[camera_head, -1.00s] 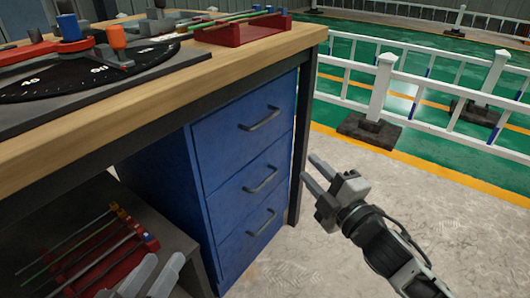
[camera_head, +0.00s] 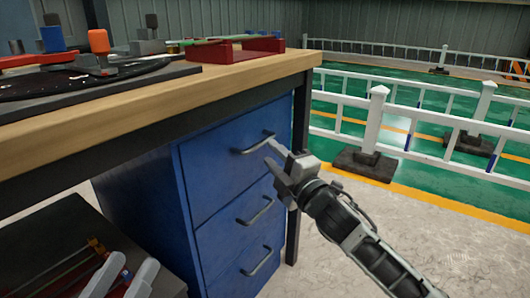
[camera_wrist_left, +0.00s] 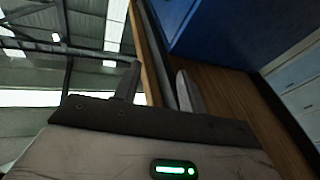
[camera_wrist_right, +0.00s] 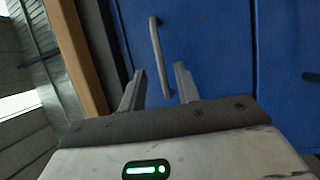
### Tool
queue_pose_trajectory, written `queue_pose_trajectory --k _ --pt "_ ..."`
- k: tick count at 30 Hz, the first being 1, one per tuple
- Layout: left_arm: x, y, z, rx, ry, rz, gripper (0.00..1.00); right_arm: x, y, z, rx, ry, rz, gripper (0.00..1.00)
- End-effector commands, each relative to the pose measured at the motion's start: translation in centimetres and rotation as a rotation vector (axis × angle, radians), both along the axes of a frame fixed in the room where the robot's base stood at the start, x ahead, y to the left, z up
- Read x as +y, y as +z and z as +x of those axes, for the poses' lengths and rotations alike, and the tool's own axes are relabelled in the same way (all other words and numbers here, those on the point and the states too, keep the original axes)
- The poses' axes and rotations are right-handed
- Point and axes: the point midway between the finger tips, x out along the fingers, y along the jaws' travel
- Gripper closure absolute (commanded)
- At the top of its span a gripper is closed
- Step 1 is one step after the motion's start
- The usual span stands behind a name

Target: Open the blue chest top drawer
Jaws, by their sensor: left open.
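The blue chest (camera_head: 150,200) stands under the workbench with three drawers facing right. Its top drawer (camera_head: 215,165) looks shut, and its grey bar handle (camera_head: 255,143) also shows in the right wrist view (camera_wrist_right: 157,50). My right gripper (camera_head: 272,158) is open and empty, close in front of the top drawer. In the right wrist view its fingers (camera_wrist_right: 160,85) appear on either side of the handle's near end; I cannot tell whether they reach around it. My left gripper (camera_head: 124,272) is open and empty at the lower left, and its fingers also show in the left wrist view (camera_wrist_left: 158,88).
The wooden benchtop (camera_head: 150,95) overhangs the chest, with a dark leg (camera_head: 299,170) beside the drawer fronts. A red holder (camera_head: 235,52) stands on top. A low shelf (camera_head: 50,235) with rods is at lower left. The floor (camera_head: 380,225) right of the chest is clear.

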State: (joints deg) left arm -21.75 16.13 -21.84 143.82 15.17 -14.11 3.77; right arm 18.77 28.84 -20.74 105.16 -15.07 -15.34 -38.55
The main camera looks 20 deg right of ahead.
Motion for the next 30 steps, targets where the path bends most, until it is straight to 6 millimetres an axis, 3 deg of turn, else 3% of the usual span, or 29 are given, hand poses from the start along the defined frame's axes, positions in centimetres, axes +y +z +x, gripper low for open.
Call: queue_pose_trajectory --k 7,19,23,30 --pt "0.1 1.5 0.1 -0.146 0.014 0.034 0.59 0.9 0.5 3.2 0.000 -0.001 0.001 0.68" --pt "0.1 2.1 0.0 -0.184 0.019 0.043 0.59 1.1 0.7 3.9 0.001 0.000 0.001 0.68" --pt "0.1 2.1 0.0 -0.183 0.018 0.044 0.59 1.1 0.7 3.9 0.001 0.000 0.001 1.00" --pt "0.1 2.2 0.0 -0.180 0.017 0.043 0.59 1.2 0.7 3.9 0.002 0.002 0.001 1.00"
